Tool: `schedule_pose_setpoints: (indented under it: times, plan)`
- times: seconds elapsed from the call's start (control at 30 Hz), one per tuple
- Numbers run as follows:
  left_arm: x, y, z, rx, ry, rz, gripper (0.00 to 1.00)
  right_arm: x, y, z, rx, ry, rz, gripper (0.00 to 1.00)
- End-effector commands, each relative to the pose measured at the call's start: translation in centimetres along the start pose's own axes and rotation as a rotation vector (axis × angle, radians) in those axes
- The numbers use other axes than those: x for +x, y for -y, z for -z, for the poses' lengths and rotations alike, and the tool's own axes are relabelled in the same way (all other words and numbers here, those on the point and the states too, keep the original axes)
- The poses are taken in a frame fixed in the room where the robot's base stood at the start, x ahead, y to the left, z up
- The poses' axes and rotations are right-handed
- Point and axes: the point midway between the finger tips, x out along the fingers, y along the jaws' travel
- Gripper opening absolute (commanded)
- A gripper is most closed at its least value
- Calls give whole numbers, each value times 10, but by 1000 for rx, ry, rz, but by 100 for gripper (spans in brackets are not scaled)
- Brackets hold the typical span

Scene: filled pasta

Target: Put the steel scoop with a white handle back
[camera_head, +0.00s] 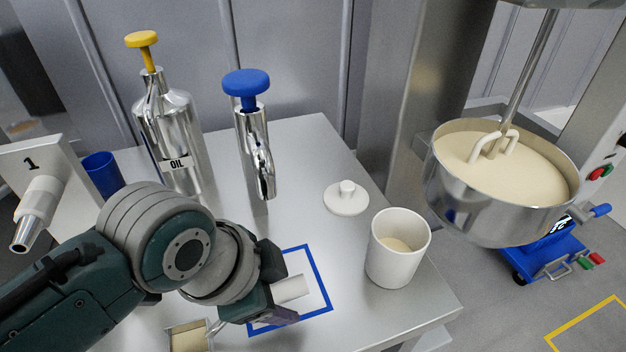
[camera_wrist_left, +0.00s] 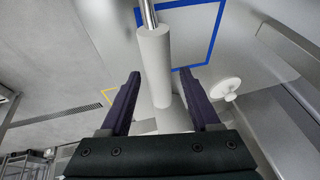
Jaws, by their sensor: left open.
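The scoop's white handle (camera_head: 292,288) points right from my left gripper (camera_head: 276,290), over the blue square outline (camera_head: 322,284) on the steel table. A box-shaped steel scoop head (camera_head: 190,338) with tan content shows at the bottom left of the outline, and my gripper hides the part between. In the left wrist view the white handle (camera_wrist_left: 155,62) lies between the two fingers of my open left gripper (camera_wrist_left: 158,75), with gaps at its sides. Its steel shaft (camera_wrist_left: 149,12) runs out at the top. Whether the scoop rests on the table is unclear. My right gripper is out of view.
A white cup (camera_head: 397,262) with tan powder and a white lid (camera_head: 346,200) stand right of the outline. An oil bottle (camera_head: 172,125), a blue-topped steel dispenser (camera_head: 256,150) and a blue cup (camera_head: 102,176) stand behind. A mixer bowl (camera_head: 480,215) hangs at right.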

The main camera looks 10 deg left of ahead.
Motion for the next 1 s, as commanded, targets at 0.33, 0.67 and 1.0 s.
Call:
schedule_pose_setpoints:
  times: [0.33,0.67,1.0]
  plan:
    - [-43,2,2,2,-1,3,63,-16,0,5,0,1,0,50]
    - [-106,2,2,1,-1,2,63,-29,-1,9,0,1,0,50]
    - [-141,-26,-25,-266,32,11,63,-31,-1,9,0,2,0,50]
